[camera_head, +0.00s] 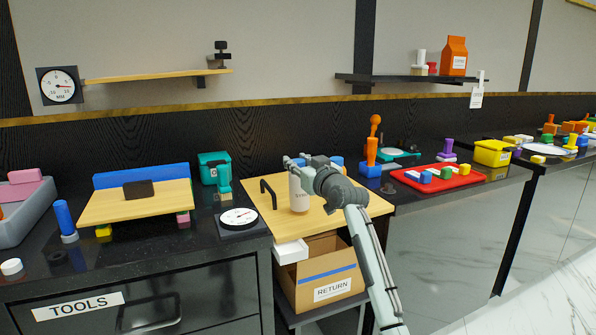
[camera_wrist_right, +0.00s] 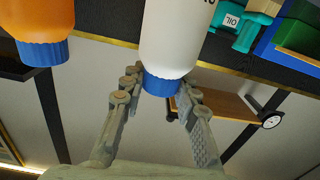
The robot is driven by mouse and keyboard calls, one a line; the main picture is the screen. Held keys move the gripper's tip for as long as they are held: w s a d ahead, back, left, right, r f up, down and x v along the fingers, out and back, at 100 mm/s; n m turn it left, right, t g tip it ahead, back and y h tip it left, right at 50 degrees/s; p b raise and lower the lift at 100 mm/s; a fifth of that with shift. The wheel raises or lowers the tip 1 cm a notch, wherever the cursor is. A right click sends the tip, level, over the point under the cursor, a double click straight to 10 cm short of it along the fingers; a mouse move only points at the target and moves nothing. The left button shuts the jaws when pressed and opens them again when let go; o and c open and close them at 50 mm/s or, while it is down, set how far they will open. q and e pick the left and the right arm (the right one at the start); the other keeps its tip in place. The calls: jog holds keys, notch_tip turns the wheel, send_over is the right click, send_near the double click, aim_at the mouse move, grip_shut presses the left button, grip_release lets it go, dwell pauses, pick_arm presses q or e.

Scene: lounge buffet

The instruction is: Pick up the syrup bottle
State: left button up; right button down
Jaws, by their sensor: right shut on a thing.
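The syrup bottle (camera_head: 299,195) is white, with a partly readable dark label, and is upright over the light wooden board in the head view. My right gripper (camera_head: 296,163) is at its top, coming from the right. In the right wrist view, which is upside down, the bottle (camera_wrist_right: 175,35) shows a blue cap (camera_wrist_right: 161,86). The right gripper's fingers (camera_wrist_right: 162,92) are on both sides of the cap, shut on it. I cannot tell whether the bottle's base touches the board. My left gripper is not in view.
The wooden board (camera_head: 357,210) has a black handle (camera_head: 267,190) left of the bottle. An open cardboard box (camera_head: 325,270) marked RETURN is below. An orange bottle (camera_wrist_right: 38,20) with a blue cap is close by. A round dial (camera_head: 239,217) and red tray (camera_head: 470,177) flank the board.

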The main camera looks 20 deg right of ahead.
notch_tip(320, 180, up, 3)
jog(key=shift+r, duration=0.15)
jog(key=s+a+r, duration=0.2)
jog(key=a+r, duration=0.4)
jog(key=a, duration=0.5)
jog(key=shift+a+r, duration=0.25)
jog(key=shift+r, duration=0.05)
dwell(0.8)
